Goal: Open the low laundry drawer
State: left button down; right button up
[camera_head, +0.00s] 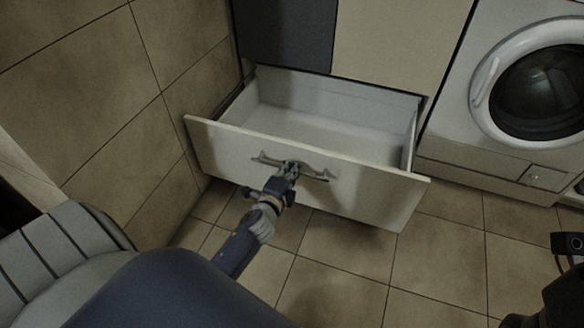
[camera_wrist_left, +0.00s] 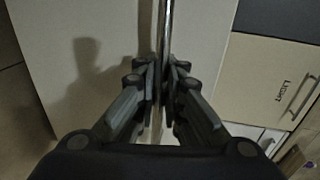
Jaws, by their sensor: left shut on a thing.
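The low drawer (camera_head: 225,146) is pulled well out of the cabinet, and its inside looks empty. Its front panel is cream coloured and has a metal bar handle (camera_head: 318,176) across the middle. My left gripper (camera_head: 290,168) is shut on that handle. In the left wrist view the fingers (camera_wrist_left: 158,75) close around the handle bar (camera_wrist_left: 164,30), with the pale drawer front (camera_wrist_left: 75,40) behind. Part of the handle is hidden by the gripper. At the right edge of the head view a dark part of my right arm shows, but its fingertips do not.
A washing machine (camera_head: 455,120) with a round door stands right of the drawer. A tiled wall (camera_head: 90,90) is close on the left. A dark panel (camera_head: 285,30) and a cream cabinet front (camera_head: 400,40) are above the drawer. The tiled floor (camera_head: 345,270) in front is clear.

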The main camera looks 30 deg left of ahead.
pick_arm(q)
jog(key=c, duration=1.7)
grip_release()
jog(key=shift+s, duration=0.1)
jog(key=v, duration=1.1)
jog(key=shift+s+r, duration=0.25)
jog(key=shift+s, duration=0.1)
jog(key=shift+d, duration=0.15)
